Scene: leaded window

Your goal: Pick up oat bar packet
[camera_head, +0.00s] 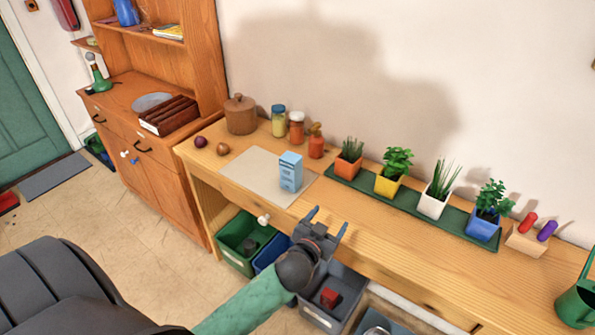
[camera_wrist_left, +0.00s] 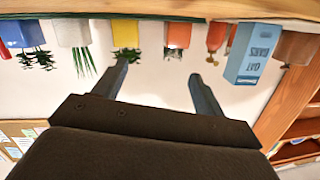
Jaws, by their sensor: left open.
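The oat bar packet (camera_head: 290,172) is a light blue carton standing upright on a pale mat (camera_head: 245,172) on the wooden counter. In the left wrist view, which looks upside down, the packet (camera_wrist_left: 254,54) shows at the upper right with the words "OAT BARS" on it. My left gripper (camera_head: 327,222) is open and empty at the counter's front edge, in front and to the right of the packet, not touching it. Its two fingers (camera_wrist_left: 160,85) stand apart in the wrist view, with the packet off to their right. My right gripper is not seen.
A wooden canister (camera_head: 240,114), spice jars (camera_head: 297,127) and two onions (camera_head: 223,149) stand behind and left of the packet. A green tray (camera_head: 408,200) of potted herbs lies to the right. Below the counter are a green bin (camera_head: 243,240) and other bins. A shelf unit stands at left.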

